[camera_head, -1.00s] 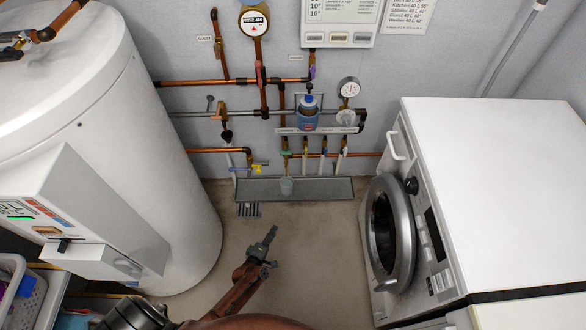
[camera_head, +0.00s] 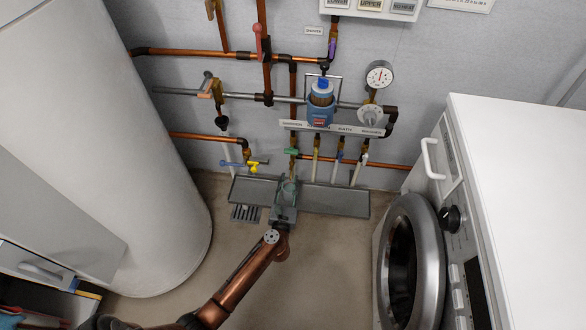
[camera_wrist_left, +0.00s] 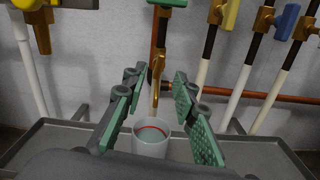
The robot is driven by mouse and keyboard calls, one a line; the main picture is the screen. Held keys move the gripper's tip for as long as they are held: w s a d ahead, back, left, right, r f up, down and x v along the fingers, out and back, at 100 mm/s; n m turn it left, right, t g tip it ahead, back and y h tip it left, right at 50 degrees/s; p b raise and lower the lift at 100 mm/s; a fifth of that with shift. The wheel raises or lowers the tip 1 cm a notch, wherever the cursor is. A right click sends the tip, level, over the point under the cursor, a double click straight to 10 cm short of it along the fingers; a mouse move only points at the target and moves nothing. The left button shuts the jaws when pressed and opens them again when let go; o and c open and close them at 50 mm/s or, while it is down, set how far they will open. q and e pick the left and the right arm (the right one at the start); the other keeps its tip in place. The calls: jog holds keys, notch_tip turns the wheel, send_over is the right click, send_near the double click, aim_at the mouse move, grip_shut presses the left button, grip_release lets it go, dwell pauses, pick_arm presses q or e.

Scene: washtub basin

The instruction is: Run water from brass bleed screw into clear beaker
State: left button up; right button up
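The clear beaker (camera_head: 290,186) stands at the grey tray below the valves. In the left wrist view the beaker (camera_wrist_left: 151,142) shows a red ring near its rim. A narrow brass outlet (camera_wrist_left: 158,75) hangs just above and behind it, below a green-handled valve (camera_head: 291,152). I cannot tell whether this outlet is the bleed screw, and I see no water stream. My left gripper (camera_head: 285,203) is at the tray's front, its green-padded fingers (camera_wrist_left: 157,85) spread on either side of the beaker, with gaps showing. My right gripper is not in view.
The long grey tray (camera_head: 340,202) runs along the wall under several valves with coloured handles. A yellow-handled valve (camera_head: 254,168) and a small grate (camera_head: 245,213) are to the left. A white tank (camera_head: 150,190) stands left, a washer (camera_head: 480,170) right. Floor between is clear.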

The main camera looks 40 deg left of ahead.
aim_at(291, 167)
pick_arm(q)
jog(key=x, duration=0.1)
jog(key=b+x, duration=0.1)
jog(key=x, duration=0.1)
jog(key=b+x, duration=0.1)
jog(key=x, duration=0.1)
jog(key=shift+w+f, duration=0.15)
jog(key=shift+f, duration=0.2)
jog(key=shift+w+a+r, duration=0.2)
jog(key=shift+w+a, duration=0.15)
jog(key=shift+w, duration=0.15)
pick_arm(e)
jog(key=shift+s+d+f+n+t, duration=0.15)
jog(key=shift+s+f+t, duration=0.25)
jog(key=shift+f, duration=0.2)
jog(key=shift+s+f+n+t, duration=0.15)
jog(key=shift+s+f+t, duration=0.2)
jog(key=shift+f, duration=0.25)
pick_arm(q)
jog(key=shift+c, duration=0.4)
grip_shut()
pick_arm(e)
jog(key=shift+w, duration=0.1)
